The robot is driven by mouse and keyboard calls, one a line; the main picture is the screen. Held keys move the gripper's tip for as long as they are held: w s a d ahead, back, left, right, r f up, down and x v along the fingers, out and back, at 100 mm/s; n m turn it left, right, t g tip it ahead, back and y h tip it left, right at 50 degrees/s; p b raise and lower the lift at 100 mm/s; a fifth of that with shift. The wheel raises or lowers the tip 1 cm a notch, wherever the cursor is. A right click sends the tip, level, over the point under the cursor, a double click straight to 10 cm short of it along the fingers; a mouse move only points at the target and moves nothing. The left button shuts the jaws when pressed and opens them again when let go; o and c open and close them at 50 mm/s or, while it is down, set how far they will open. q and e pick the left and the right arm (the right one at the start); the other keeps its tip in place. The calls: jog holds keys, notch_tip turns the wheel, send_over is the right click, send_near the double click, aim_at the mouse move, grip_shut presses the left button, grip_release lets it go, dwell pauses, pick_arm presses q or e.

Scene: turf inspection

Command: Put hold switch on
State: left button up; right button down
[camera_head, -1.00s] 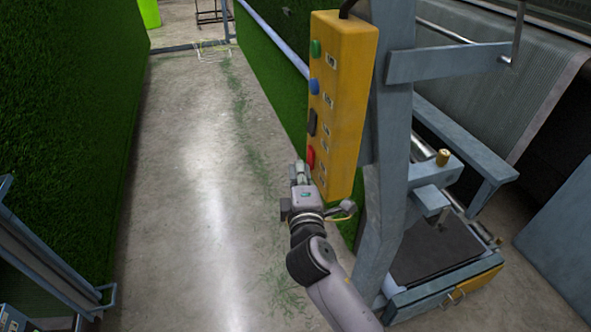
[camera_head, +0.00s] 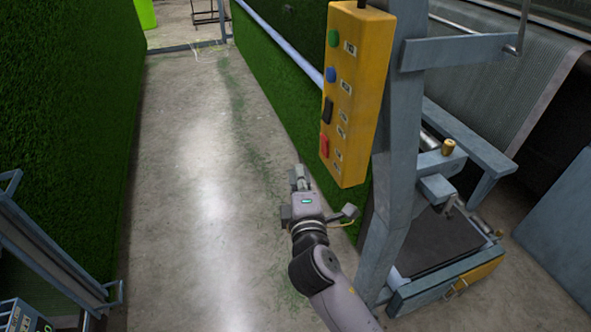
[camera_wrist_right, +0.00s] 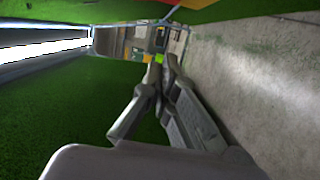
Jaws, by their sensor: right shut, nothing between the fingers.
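A yellow control box (camera_head: 358,95) hangs on a grey post right of the middle in the head view. On its left face, from top to bottom, are a green button (camera_head: 333,38), a blue button (camera_head: 331,74), a black switch (camera_head: 328,110) and a red switch (camera_head: 324,146), with small labels beside them. The label text is too small to read. My right gripper (camera_head: 300,178) is shut and empty, below and left of the red switch, apart from the box. The wrist view shows its fingers (camera_wrist_right: 160,75) together. My left gripper is not in view.
A grey post (camera_head: 398,130) and a machine frame with a dark tray (camera_head: 440,245) stand to the right. Green turf walls line the aisle, one at the left (camera_head: 70,120). The concrete floor (camera_head: 190,180) between them is mostly clear. A blue-grey frame (camera_head: 50,255) stands lower left.

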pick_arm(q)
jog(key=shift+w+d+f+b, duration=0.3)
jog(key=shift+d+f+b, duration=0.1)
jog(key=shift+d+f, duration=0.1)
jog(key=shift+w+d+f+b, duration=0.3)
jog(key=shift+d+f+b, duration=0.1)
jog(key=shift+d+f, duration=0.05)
pick_arm(e)
jog(key=s, duration=0.6)
jog(key=shift+s+d, duration=0.2)
jog(key=shift+d, duration=0.2)
jog(key=shift+a+f, duration=0.1)
